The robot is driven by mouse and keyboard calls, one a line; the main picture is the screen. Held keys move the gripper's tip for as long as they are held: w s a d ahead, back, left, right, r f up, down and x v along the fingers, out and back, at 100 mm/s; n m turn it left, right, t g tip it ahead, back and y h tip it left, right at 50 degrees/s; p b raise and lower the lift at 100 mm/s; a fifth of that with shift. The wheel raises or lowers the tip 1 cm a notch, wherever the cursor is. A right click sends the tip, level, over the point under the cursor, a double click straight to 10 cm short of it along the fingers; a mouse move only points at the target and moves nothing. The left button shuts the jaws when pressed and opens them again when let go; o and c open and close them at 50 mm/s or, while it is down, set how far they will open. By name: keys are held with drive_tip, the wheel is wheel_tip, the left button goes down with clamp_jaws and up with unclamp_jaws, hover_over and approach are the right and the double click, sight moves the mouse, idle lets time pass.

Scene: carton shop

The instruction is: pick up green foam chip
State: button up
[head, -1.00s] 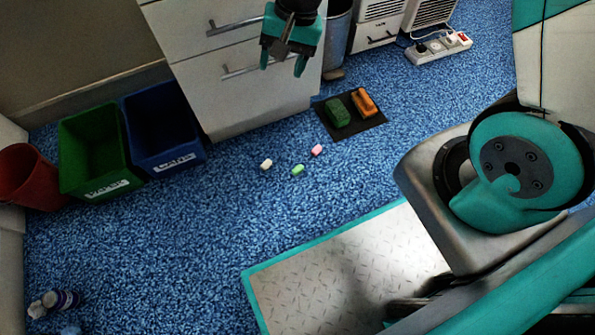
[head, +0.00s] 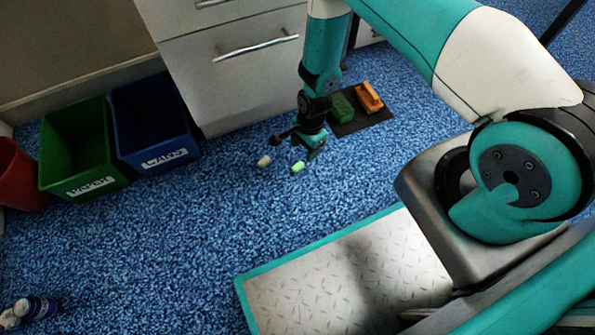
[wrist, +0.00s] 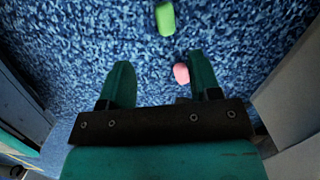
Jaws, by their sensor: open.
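The green foam chip (head: 297,167) lies on the blue carpet, just left of and below my gripper (head: 313,149) in the head view. In the wrist view the green foam chip (wrist: 165,19) is near the top edge, beyond the fingertips. My gripper (wrist: 160,75) is open, with nothing between its fingers. I cannot tell the exact height of the fingers above the floor.
A dark mat (head: 362,119) holds a green block (head: 341,107) and an orange block (head: 368,97). A drawer cabinet (head: 240,85) stands behind. Green (head: 85,150) and blue (head: 155,125) bins stand left.

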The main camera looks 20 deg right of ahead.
sight(298, 165)
drive_tip(key=f, duration=0.1)
drive_tip(key=f+b, duration=0.1)
drive_tip(key=f, duration=0.2)
drive_tip(key=shift+a+b, duration=0.3)
drive_tip(key=f+b, duration=0.2)
drive_tip(key=a+f+b, duration=0.1)
drive_tip(key=f+b, duration=0.1)
drive_tip(key=f, duration=0.1)
drive_tip(key=shift+w+a+f+b, duration=0.1)
drive_tip(key=shift+w+f+b, duration=0.05)
drive_tip(key=shift+b, duration=0.25)
drive_tip(key=c, duration=1)
